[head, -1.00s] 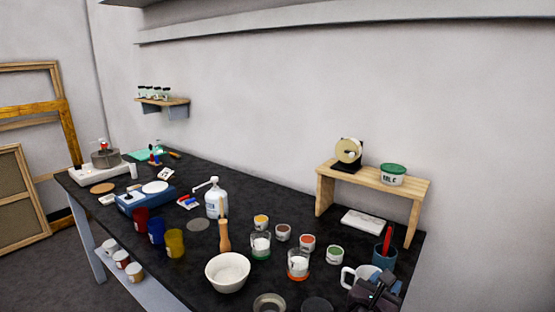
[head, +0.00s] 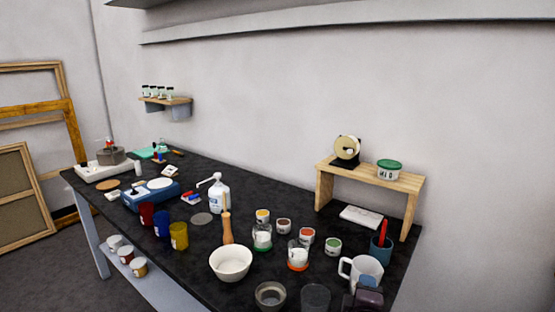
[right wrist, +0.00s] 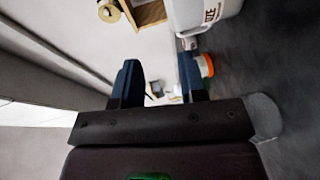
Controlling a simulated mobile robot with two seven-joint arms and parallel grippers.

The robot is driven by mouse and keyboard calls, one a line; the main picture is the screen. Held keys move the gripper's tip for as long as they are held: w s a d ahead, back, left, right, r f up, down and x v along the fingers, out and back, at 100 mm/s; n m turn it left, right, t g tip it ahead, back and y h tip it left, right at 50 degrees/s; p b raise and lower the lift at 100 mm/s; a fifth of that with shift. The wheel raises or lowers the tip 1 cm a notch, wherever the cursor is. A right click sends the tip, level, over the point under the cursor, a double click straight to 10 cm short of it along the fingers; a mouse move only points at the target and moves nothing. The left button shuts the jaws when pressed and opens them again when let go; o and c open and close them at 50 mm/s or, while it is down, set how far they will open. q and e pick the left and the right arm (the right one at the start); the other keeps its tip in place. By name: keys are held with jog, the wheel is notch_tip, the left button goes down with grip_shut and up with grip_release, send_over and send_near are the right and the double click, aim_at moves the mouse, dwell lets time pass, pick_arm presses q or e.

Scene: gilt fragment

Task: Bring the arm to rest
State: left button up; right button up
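My right gripper (head: 368,290) is at the lower right of the head view, in front of the white mug (head: 362,269) at the near right part of the black table (head: 185,262). In the right wrist view my right gripper (right wrist: 160,82) has its two dark blue fingers apart, with nothing between them. A white vessel with dark lettering (right wrist: 205,12) is close beyond the fingers there. Whether the gripper touches the mug cannot be told. My left gripper is in neither view.
A blue cup (head: 381,248) with a red-handled tool stands behind the mug. A wooden riser (head: 372,176) is at the back right. A white bowl (head: 230,263), a grey ring-shaped dish (head: 270,295) and a clear glass (head: 315,297) stand to the left.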

jog(key=s+f+m+y, duration=0.1)
jog(key=m, duration=0.1)
jog(key=s+f+m+y, duration=0.1)
jog(key=s+f+m, duration=0.1)
jog(key=s+d+f+m+y, duration=0.1)
jog(key=s+f+m, duration=0.1)
jog(key=m, duration=0.1)
jog(key=shift+s, duration=0.15)
jog(key=s+d+f+m+g, duration=0.2)
jog(key=s+f, duration=0.4)
jog(key=s, duration=0.4)
jog(key=s+d+f+m+g+y, duration=0.1)
jog(key=s+d+f+m, duration=0.3)
jog(key=s+f, duration=0.3)
jog(key=s, duration=0.4)
jog(key=shift+s+d+f+g+y, duration=0.15)
jog(key=shift+s+d+g+y, duration=0.15)
jog(key=shift+g, duration=0.1)
jog(key=shift+w, duration=0.1)
